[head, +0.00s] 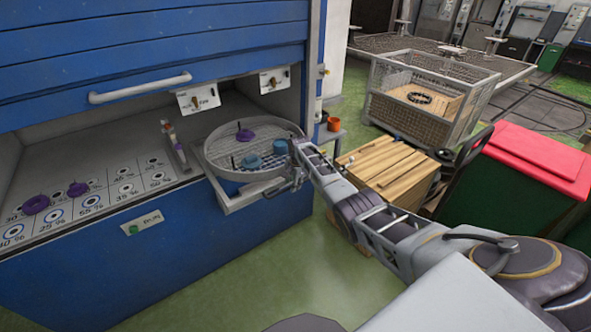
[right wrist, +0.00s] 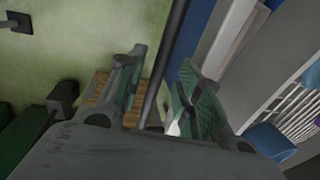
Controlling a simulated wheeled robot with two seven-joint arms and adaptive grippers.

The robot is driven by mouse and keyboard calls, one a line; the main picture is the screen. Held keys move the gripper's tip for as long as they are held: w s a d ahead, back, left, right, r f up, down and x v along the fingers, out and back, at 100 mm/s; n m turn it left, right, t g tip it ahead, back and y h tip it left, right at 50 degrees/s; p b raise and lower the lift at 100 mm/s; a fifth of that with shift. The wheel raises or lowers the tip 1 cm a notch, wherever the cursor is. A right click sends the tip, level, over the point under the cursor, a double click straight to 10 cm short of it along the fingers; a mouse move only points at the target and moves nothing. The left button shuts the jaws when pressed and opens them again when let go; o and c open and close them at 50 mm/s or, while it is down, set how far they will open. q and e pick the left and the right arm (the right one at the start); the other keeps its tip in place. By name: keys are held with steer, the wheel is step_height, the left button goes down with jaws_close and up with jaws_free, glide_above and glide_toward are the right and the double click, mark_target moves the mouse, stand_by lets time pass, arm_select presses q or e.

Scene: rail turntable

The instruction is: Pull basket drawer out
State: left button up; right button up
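The basket drawer (head: 232,194) is a grey tray holding a round wire basket (head: 215,160), and it sticks out from the front of the blue cabinet. A purple piece (head: 244,135) and blue pieces (head: 252,161) sit in the basket. My right gripper (head: 297,172) is at the drawer's front right edge. In the right wrist view, a dark thin bar (right wrist: 166,62) passes between the fingers of my right gripper (right wrist: 160,95). Both fingers look spread, with gaps to the bar. Part of the drawer's handle is hidden behind the gripper in the head view. My left gripper is not in view.
The blue cabinet (head: 200,232) has a raised shutter with a white handle (head: 140,88). Purple pieces (head: 36,205) lie on its marked shelf. A wooden crate (head: 388,170), a red-lidded bin (head: 535,155) and a wire cage (head: 430,95) stand right. Green floor is clear before the cabinet.

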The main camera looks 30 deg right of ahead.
step_height(320, 180, up, 11)
steer(key=s, duration=0.2)
stand_by(0.9)
steer(key=shift+s+d, duration=0.1)
stand_by(0.3)
steer(key=s+a+f+n, duration=0.25)
steer(key=s+f, duration=0.45)
steer(key=f, duration=0.6)
steer(key=s+a+f+n+h, duration=0.1)
steer(key=s+f+n, duration=0.3)
steer(key=s+f, duration=0.7)
steer(key=s+a+f+n, duration=0.2)
steer(key=s+f+n, duration=0.15)
steer(key=f, duration=1.25)
steer(key=s+a+f+n, duration=0.3)
steer(key=s+f, duration=0.2)
steer(key=s, duration=0.9)
steer(key=s+a+f+n, duration=0.3)
steer(key=s+f, duration=0.3)
steer(key=s, duration=0.8)
steer(key=s+a+f+n+g, duration=0.1)
steer(key=s+a+f+n, duration=0.2)
steer(key=s, duration=1.1)
step_height(320, 180, down, 4)
steer(key=shift+s+a+r+n+y, duration=0.3)
steer(key=shift+a+y, duration=0.1)
steer(key=shift+a, duration=0.25)
